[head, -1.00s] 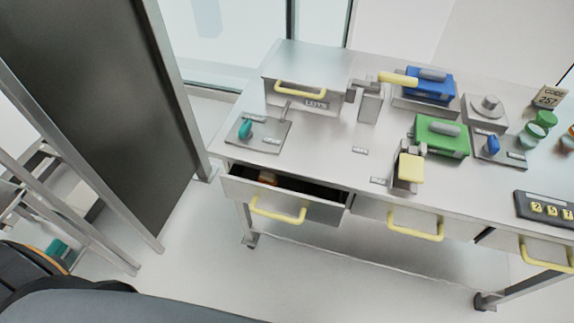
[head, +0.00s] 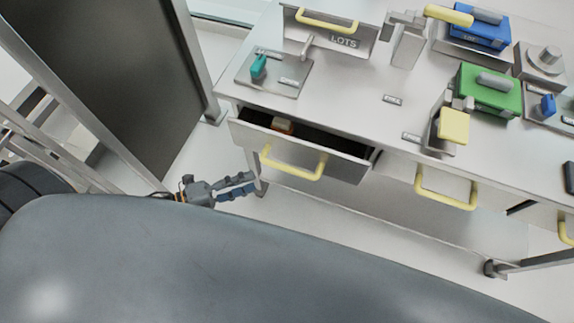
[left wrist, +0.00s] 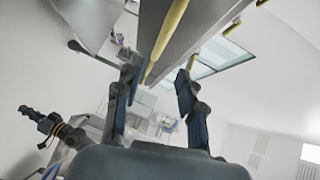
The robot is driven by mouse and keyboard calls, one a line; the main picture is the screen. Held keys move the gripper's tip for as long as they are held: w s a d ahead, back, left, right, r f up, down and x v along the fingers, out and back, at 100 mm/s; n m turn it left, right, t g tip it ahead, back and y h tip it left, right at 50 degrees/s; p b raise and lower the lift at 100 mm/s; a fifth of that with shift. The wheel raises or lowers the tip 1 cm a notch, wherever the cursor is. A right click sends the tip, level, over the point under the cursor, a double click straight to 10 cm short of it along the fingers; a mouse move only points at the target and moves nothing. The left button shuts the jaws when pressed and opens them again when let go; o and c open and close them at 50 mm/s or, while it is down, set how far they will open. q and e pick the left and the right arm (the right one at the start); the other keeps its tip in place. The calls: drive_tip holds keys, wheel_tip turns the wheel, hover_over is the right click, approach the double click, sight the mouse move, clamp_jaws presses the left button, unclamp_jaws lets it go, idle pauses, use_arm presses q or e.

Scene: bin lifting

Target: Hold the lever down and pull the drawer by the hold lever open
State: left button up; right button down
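The left drawer (head: 338,161) of the bench stands partly open, with a yellow bar handle (head: 293,170) on its front and a small orange-brown item inside. A yellow-tipped lever (head: 453,126) stands on the bench above the middle drawer (head: 405,172), which is shut. Small labels are too blurred to read. My left gripper (head: 252,183) is below and left of the open drawer's handle, apart from it. In the left wrist view its fingers (left wrist: 157,72) are spread and empty, with yellow bars beyond. A dark part with an orange ring there may be my right wrist; its fingers cannot be made out.
A teal switch plate (head: 279,72) and a box marked LOTS (head: 345,42) are at the bench's left. Blue (head: 481,31) and green (head: 489,92) blocks stand right. A metal-framed dark panel (head: 95,75) stands left. Open floor lies between it and the bench.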

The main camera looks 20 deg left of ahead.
sight(288, 168)
use_arm(q)
drive_tip(key=p+x, duration=0.1)
drive_tip(key=x, duration=1)
drive_tip(key=shift+p, duration=0.35)
drive_tip(key=shift+w+d+f, duration=0.1)
drive_tip(key=shift+w+d, duration=0.25)
drive_tip(key=shift+w, duration=0.05)
clamp_jaws()
